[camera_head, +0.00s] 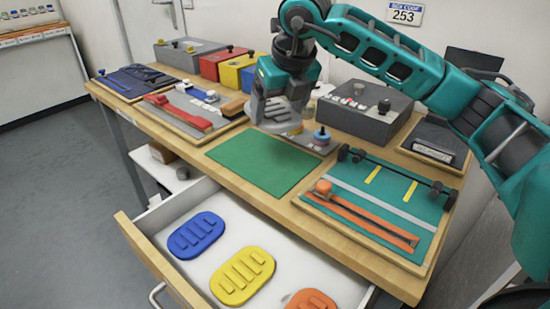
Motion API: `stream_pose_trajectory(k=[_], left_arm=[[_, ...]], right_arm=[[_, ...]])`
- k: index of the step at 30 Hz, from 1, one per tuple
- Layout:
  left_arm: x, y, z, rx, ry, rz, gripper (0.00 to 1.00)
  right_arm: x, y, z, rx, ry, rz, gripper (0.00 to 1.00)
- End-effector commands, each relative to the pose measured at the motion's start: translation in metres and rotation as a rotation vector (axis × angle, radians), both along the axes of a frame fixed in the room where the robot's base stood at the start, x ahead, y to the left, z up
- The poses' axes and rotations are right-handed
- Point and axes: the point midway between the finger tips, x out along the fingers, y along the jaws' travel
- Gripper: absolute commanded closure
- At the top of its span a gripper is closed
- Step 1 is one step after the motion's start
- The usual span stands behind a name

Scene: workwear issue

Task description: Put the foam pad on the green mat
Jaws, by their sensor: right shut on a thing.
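The green mat (262,163) lies flat and bare on the wooden table. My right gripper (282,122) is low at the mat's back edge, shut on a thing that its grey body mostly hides. I cannot tell whether that thing is the foam pad. Three ribbed, oval pads lie in the open drawer: a blue one (196,235), a yellow one (242,276) and an orange one (311,300), cut off by the frame. I cannot tell which, if any, is the foam pad. My left gripper is out of view.
A teal board with orange straps (380,196) lies right of the mat. A grey tray with red straps (190,113) lies to its left. Grey, red and yellow boxes (238,72) stand behind. A grey box (363,112) stands behind the gripper. The drawer (160,262) juts out in front.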

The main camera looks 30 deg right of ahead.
Motion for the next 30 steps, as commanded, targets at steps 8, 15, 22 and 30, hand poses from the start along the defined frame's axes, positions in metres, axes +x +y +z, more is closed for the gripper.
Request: stream_pose_trajectory(k=[8, 15, 22, 30], left_arm=[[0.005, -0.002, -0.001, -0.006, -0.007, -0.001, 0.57], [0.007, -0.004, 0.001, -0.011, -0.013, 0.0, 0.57], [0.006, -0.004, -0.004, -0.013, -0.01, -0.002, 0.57], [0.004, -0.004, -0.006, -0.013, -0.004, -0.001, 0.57]], right_arm=[[0.0, 0.0, -0.062, -0.001, 0.001, 0.0, 0.48], [0.0, 0.0, -0.079, 0.0, 0.001, -0.001, 0.48], [0.0, -0.001, -0.111, 0.0, 0.001, -0.001, 0.48], [0.0, 0.0, -0.113, 0.0, -0.001, -0.001, 0.48]])
